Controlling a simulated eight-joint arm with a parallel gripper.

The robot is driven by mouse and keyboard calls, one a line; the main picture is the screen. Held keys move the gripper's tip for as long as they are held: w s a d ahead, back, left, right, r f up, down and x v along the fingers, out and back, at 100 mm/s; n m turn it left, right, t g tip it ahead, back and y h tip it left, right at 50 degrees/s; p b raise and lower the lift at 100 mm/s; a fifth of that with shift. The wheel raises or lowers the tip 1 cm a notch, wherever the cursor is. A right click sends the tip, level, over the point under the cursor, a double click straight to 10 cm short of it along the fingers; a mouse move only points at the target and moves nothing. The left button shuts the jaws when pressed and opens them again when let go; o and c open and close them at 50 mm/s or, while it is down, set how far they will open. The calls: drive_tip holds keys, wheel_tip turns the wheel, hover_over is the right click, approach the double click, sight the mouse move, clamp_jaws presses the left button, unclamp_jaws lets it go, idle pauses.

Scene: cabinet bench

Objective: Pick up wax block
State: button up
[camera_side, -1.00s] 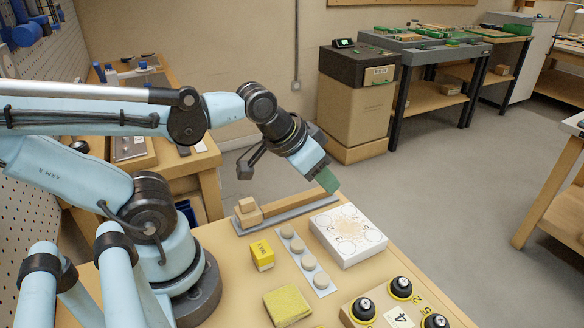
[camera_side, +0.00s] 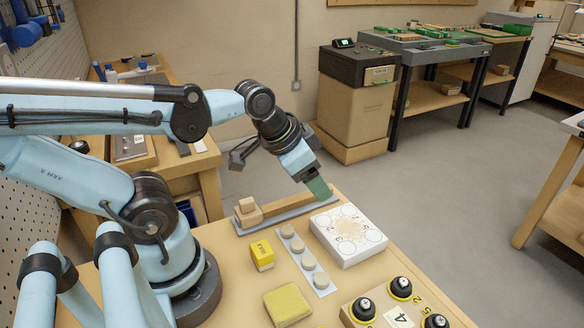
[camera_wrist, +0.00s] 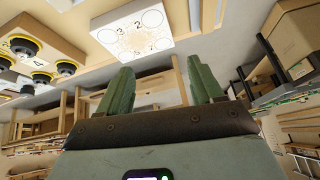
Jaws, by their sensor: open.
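The wax block, a small yellow block with dark lettering on its side (camera_side: 262,255), sits on the bench left of a strip of round discs. My gripper (camera_side: 319,187) is above the back of the bench, near the far corner of the white board, up and to the right of the wax block and well apart from it. In the wrist view its two green fingers (camera_wrist: 160,85) stand apart with nothing between them. The wax block does not show in the wrist view.
A white board with printed circles (camera_side: 348,234) lies right of the disc strip (camera_side: 308,264). A wooden block on a grey rail (camera_side: 248,212) is behind. A yellow-green pad (camera_side: 287,304) and black knobs (camera_side: 400,287) are at the front.

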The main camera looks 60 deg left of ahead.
drive_tip(key=s+a+f+m+g+h, duration=0.1)
drive_tip(key=s+a+f+m+g, duration=0.15)
drive_tip(key=s+m, duration=0.3)
drive_tip(key=m+g+h, duration=0.4)
drive_tip(key=m, duration=0.7)
approach(262, 250)
drive_tip(key=shift+x, duration=5)
drive_tip(key=shift+a, duration=0.15)
drive_tip(key=c, duration=1.1)
drive_tip(key=shift+o, duration=0.2)
drive_tip(key=shift+r, duration=0.2)
drive_tip(key=shift+r, duration=4.75)
